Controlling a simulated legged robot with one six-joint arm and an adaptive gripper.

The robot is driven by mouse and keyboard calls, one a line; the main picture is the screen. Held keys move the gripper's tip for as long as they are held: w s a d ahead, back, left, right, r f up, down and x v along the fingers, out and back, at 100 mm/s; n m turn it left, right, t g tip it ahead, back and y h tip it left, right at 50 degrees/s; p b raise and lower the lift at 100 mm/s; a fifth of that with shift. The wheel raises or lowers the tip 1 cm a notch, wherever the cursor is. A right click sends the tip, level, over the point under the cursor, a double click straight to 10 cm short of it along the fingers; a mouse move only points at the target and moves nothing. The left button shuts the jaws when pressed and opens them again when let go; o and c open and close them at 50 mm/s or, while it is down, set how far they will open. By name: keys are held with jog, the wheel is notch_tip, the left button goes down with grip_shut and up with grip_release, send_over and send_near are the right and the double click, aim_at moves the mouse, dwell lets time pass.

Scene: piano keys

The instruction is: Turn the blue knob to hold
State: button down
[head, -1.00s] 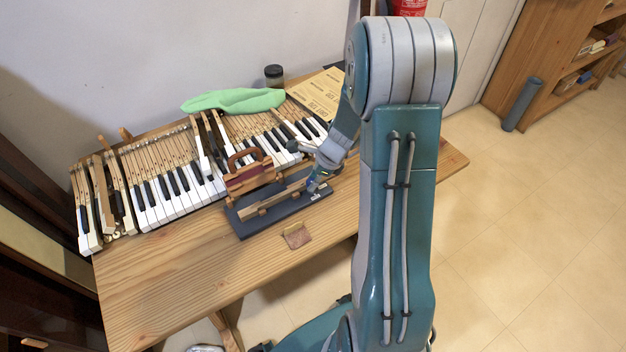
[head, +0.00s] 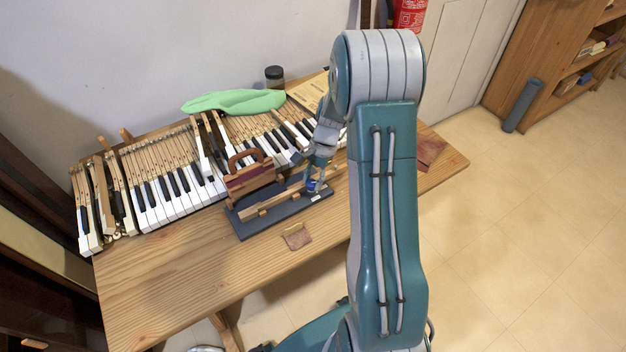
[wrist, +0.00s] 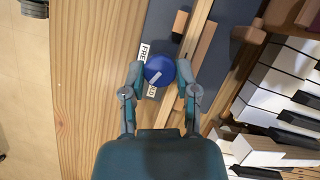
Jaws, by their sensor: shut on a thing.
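The blue knob (wrist: 158,72) is on the dark base plate (wrist: 160,25) of a wooden fixture. It has a pale pointer mark on its top, lying diagonally in the wrist view. A label reading "FRE" (wrist: 144,52) is above the knob in that view, and a second label (wrist: 152,90), partly covered, is below it. My gripper (wrist: 161,78) is shut on the knob, one finger on each side. In the head view my gripper (head: 314,184) is at the right end of the base plate (head: 285,215), and the knob is mostly hidden there.
A keyboard with loose keys (head: 175,190) lies behind the fixture. The table's front left (head: 160,275) is clear.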

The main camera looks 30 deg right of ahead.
jog(key=n, duration=0.1)
jog(key=n+g, duration=0.1)
jog(key=n, duration=0.1)
jog(key=n+h, duration=0.1)
jog(key=n, duration=0.1)
jog(key=shift+w, duration=0.25)
dwell(0.3)
jog(key=shift+c, duration=1.8)
grip_release()
jog(key=shift+r+g, duration=0.1)
jog(key=shift+g, duration=0.2)
jog(key=v, duration=1.1)
jog(key=shift+w+r, duration=0.15)
jog(key=shift+r, duration=0.2)
